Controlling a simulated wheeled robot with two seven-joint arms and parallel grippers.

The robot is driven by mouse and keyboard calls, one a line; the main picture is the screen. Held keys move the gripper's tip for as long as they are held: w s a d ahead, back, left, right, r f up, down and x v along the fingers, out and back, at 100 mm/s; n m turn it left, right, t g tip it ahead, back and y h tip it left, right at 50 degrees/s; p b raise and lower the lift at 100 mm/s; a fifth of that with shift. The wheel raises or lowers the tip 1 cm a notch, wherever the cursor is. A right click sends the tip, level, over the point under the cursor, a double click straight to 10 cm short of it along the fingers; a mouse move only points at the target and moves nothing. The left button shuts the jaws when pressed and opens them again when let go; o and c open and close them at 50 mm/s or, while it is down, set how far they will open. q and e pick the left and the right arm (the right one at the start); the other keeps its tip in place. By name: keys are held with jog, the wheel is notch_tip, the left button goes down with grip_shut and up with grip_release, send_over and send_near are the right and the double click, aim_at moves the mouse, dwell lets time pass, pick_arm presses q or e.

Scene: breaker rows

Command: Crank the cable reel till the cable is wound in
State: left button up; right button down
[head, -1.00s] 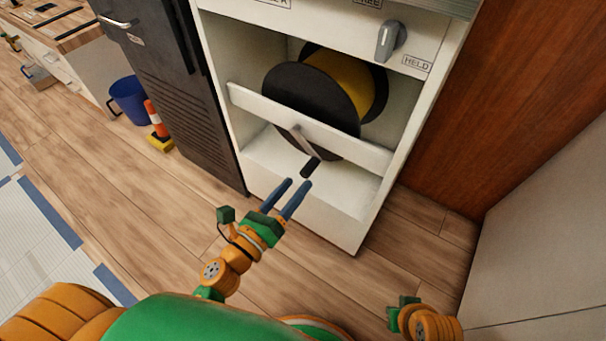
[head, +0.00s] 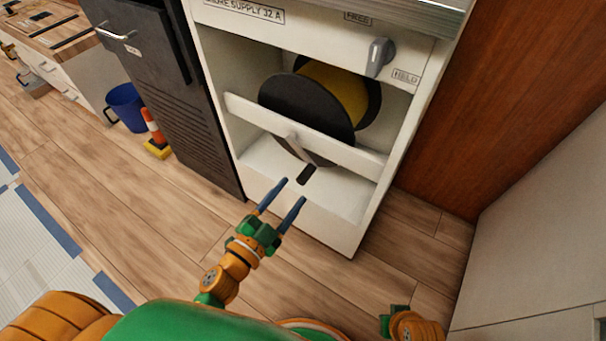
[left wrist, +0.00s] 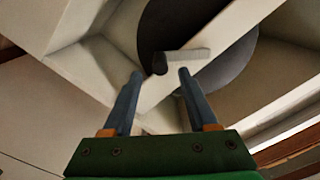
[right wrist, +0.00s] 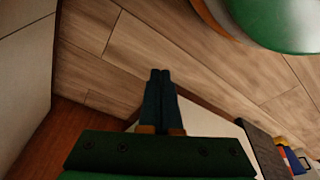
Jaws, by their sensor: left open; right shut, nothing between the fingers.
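The cable reel (head: 300,100) has black flanges and a yellow wound drum, and sits inside an open white cabinet behind a white crossbar. Its crank arm ends in a black handle (head: 306,174) that points down in front of the bar. My left gripper (head: 284,191) is open and empty, just short of the handle. In the left wrist view the handle (left wrist: 160,64) shows beyond and between the fingertips, not touched. My right gripper (right wrist: 160,72) is shut and empty over the floor; in the head view only part of that arm shows at the bottom right.
A grey knob (head: 378,56) on the cabinet's upper panel sits between labels FREE and HELD. A brown wood panel (head: 510,100) closes the right. The wooden floor in front is clear.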

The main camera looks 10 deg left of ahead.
aim_at(300, 183)
pick_arm(q)
jog(key=x, duration=0.6)
jog(key=shift+w, duration=0.15)
grip_shut()
dwell(1.1)
